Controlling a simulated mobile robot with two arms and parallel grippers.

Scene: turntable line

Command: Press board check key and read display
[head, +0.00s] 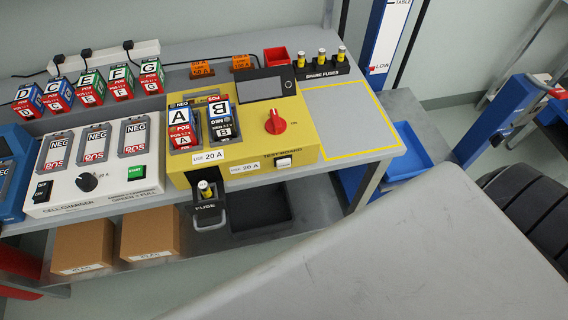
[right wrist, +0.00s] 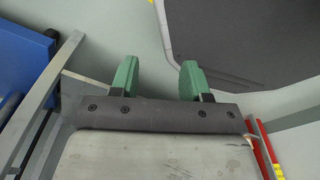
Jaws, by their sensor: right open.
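The yellow test board (head: 245,150) sits on the grey bench in the head view. A white key (head: 283,162) is on its front face, under a label that seems to read TEST BOARD. Its display (head: 265,86) is dark, with no readable text. A red knob (head: 275,122) sits right of cells A (head: 181,128) and B (head: 222,118), which lie in its slots. The fuse drawer (head: 208,212) stands out below the front, with a fuse (head: 206,190) in it. My right gripper (right wrist: 160,76) is open and empty in the right wrist view. Neither gripper shows in the head view.
A cell charger (head: 95,170) stands left of the board. Several cells stand behind it, and spare fuses (head: 322,58) stand behind the board. A yellow outline marks bare bench right of the board. Cardboard boxes (head: 151,232) sit on the lower shelf. A large grey surface fills the lower right.

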